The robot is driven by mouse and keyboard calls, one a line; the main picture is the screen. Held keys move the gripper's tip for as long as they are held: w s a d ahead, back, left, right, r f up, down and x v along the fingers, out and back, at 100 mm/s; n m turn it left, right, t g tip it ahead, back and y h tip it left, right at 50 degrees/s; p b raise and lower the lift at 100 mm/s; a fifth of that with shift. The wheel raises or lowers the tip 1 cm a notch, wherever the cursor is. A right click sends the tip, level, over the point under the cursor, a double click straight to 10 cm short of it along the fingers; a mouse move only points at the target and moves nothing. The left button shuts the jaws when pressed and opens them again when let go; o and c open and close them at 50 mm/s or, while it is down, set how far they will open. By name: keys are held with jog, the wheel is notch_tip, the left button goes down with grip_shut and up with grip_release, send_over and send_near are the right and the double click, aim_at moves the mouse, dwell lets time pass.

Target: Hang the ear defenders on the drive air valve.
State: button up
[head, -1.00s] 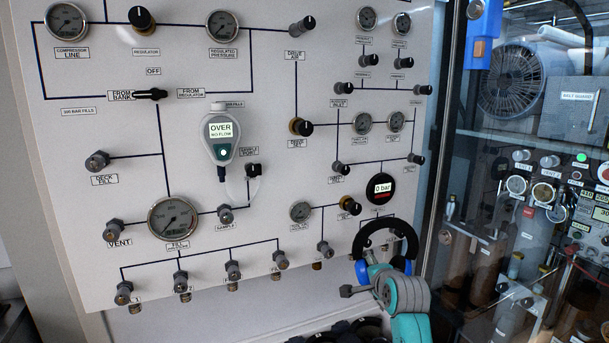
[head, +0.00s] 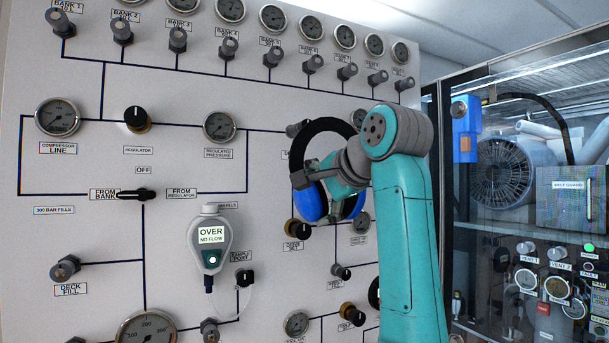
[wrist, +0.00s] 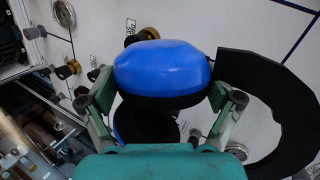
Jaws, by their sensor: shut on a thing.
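The ear defenders have a black headband and blue cups (head: 309,204). In the head view they are held up before the panel, band uppermost. My gripper (head: 328,182) is shut on them. The wrist view shows its fingers on either side of one blue cup (wrist: 160,68), with the black band (wrist: 285,110) curving off to the right. The drive air valve (head: 296,129) is at the band's upper left, partly hidden behind it. Its label is mostly covered too. I cannot tell how far the band stands off the valve.
Gauges and valves crowd the panel around the ear defenders; a black knob (head: 298,228) sits just below them. A glass-fronted cabinet with a blue box (head: 466,130) stands to the right.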

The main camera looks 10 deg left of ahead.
jog(key=s+r, duration=0.2)
jog(key=r, duration=0.2)
jog(key=shift+s+a+r, duration=0.3)
jog(key=shift+s+a, duration=0.1)
jog(key=shift+w+a+f, duration=0.3)
jog(key=shift+w+a, duration=0.8)
jog(key=shift+w, duration=0.55)
jog(key=shift+w+a+f, duration=0.3)
jog(key=shift+w+a, duration=0.8)
jog(key=shift+w, duration=0.55)
jog(key=shift+w+a+f, duration=0.3)
jog(key=shift+w+a, duration=0.8)
jog(key=shift+w, duration=0.55)
jog(key=shift+f, duration=0.1)
jog(key=o, duration=1.2)
